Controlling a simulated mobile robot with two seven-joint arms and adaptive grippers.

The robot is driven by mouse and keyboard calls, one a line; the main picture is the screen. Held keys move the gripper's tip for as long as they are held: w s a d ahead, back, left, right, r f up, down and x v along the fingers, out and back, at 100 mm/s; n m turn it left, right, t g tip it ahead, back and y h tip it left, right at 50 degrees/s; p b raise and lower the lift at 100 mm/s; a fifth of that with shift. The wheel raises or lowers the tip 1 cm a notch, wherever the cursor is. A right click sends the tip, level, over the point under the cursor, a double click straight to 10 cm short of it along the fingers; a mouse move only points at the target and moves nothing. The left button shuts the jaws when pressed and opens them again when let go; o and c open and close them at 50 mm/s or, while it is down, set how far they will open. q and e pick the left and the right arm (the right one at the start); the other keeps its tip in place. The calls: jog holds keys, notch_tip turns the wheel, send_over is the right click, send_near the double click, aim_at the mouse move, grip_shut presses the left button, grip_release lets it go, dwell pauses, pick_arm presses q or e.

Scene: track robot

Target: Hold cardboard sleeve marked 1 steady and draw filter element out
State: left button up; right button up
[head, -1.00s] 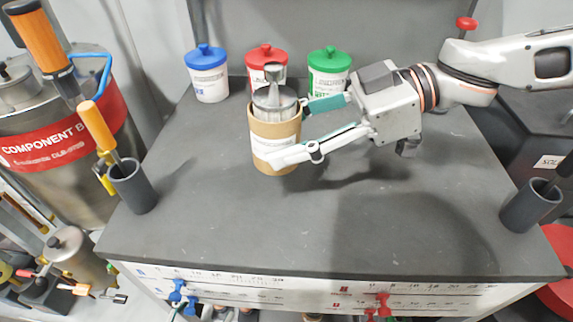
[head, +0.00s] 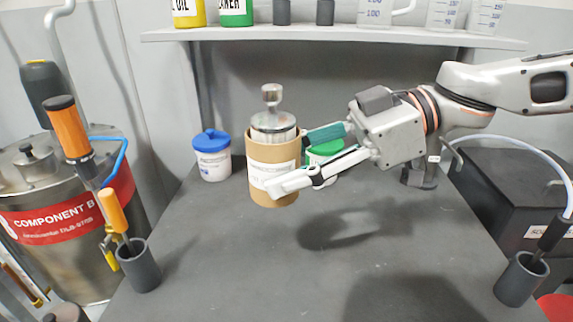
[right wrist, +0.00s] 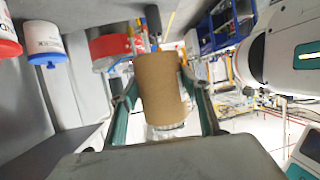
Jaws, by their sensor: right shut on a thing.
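The cardboard sleeve (head: 268,160) is a brown tube with a white label too small to read. It is upright in the head view, held clear of the table. The filter element (head: 273,125) is a silvery cylinder with a knob on top, sticking out of the sleeve's upper end. My right gripper (head: 293,164) is shut around the sleeve from the right, one finger on each side. In the right wrist view the sleeve (right wrist: 162,85) sits between both fingers, a pale end of the filter element (right wrist: 168,128) showing below it. My left gripper is in neither current view.
Dark holders with tools stand at the left (head: 140,268) and right (head: 520,282). A shelf (head: 330,35) spans the back. The table's middle is clear.

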jog(key=shift+r+p, duration=0.15)
jog(key=shift+p, duration=0.15)
pick_arm(q)
jog(key=shift+w+r, duration=0.7)
jog(key=shift+r, duration=0.25)
